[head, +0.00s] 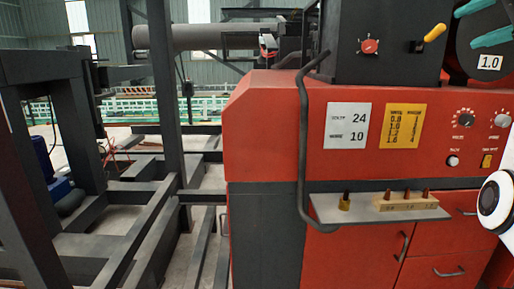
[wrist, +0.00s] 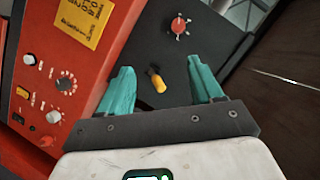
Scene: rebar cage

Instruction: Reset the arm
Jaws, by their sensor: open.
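My gripper (wrist: 163,90) shows in the wrist view with its two teal fingers spread apart and nothing between them. Beyond the fingers is the dark panel of the red machine, with a yellow-handled lever (wrist: 157,81) and a red knob (wrist: 179,25). In the head view, teal finger parts (head: 484,22) show at the top right corner, in front of a dark round part of the machine with a "1.0" label. A white joint of my arm is at the right edge. The rest of the arm is out of view.
The red machine (head: 262,125) fills the right half of the head view. A bent grey handle (head: 303,150) stands off the front. Dark steel frames (head: 165,90) stand at left.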

